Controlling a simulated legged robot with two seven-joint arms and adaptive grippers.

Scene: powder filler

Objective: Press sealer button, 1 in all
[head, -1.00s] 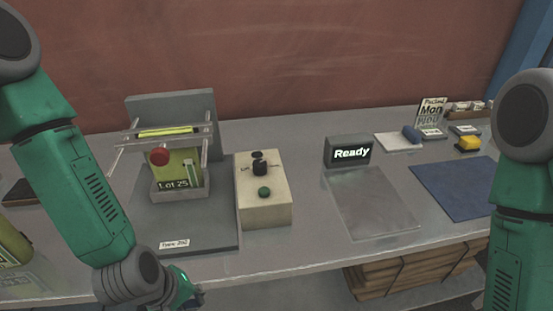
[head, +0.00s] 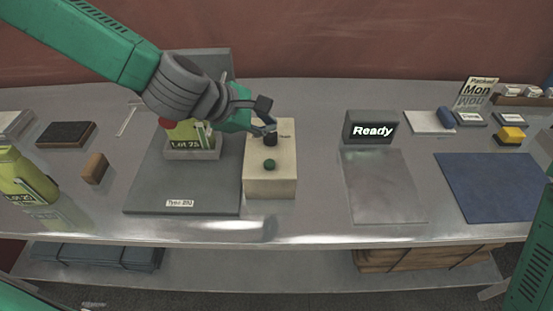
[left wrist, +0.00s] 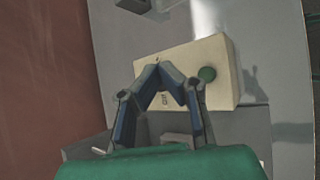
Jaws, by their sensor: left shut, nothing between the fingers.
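The cream control box (head: 270,185) stands right of the sealer base plate (head: 185,190). Its green button (head: 270,165) is on the top towards the front, and a black knob (head: 271,139) sits behind it. In the left wrist view the green button (left wrist: 207,74) is right of the fingers and uncovered. My left gripper (head: 267,126) is shut and empty, with its fingertips over the back of the box at the knob; I cannot tell if they touch it. The fingertips (left wrist: 160,68) meet over the box in the left wrist view. My right gripper is out of view.
A pouch marked Lot 25 (head: 185,134) stands in the sealer, partly hidden by my left arm. A display reading Ready (head: 372,129) stands behind a grey plate (head: 382,190). A blue mat (head: 495,190) lies further right. The bench front near the box is clear.

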